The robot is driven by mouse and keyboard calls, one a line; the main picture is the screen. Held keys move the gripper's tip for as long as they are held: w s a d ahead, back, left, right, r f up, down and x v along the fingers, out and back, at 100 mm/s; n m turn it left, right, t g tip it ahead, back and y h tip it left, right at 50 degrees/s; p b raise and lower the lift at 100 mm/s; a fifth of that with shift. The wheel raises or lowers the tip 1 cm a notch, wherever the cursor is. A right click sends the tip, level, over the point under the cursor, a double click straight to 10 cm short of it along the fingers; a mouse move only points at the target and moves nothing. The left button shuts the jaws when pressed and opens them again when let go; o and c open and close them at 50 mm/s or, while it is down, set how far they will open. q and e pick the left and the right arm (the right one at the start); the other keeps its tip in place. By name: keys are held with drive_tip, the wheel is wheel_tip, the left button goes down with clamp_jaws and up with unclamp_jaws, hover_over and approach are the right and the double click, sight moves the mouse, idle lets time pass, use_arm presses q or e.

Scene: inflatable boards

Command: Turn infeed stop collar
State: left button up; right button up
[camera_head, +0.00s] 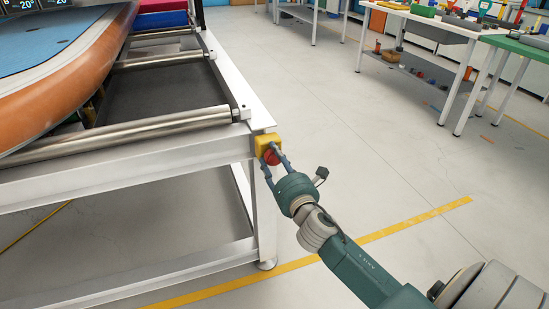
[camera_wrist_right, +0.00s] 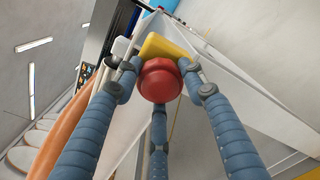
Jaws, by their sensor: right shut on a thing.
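The infeed stop is a red round button (camera_head: 271,158) on a yellow box (camera_head: 265,142) at the near right corner of the roller table's frame. My right gripper (camera_head: 270,167) is at the button, with its fingers around the red head. In the right wrist view the red button (camera_wrist_right: 160,80) sits between the blue fingers, in front of the yellow box (camera_wrist_right: 168,47). The fingers are shut on the button. A separate collar cannot be told apart from the red head. My left gripper is not in view.
The roller table (camera_head: 130,170) with metal rollers carries an orange-edged blue board (camera_head: 60,50) at the upper left. Workbenches (camera_head: 440,22) with tools stand at the upper right. The floor between is clear, with a yellow line (camera_head: 400,226).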

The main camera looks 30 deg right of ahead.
drive_tip(key=shift+d+r+m+p, duration=0.15)
drive_tip(key=shift+m+p, duration=0.25)
drive_tip(key=shift+m, duration=0.6)
use_arm(q)
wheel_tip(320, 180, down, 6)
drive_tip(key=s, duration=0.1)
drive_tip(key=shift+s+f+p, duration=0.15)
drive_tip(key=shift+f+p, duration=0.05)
drive_tip(key=shift+p, duration=0.25)
use_arm(e)
drive_tip(key=shift+m, duration=1.7)
drive_tip(key=o, duration=1.2)
drive_tip(key=shift+c, duration=0.2)
drive_tip(key=shift+s, duration=0.2)
drive_tip(key=v, duration=1.1)
drive_tip(key=shift+s+a, duration=0.25)
drive_tip(key=shift+s, duration=0.1)
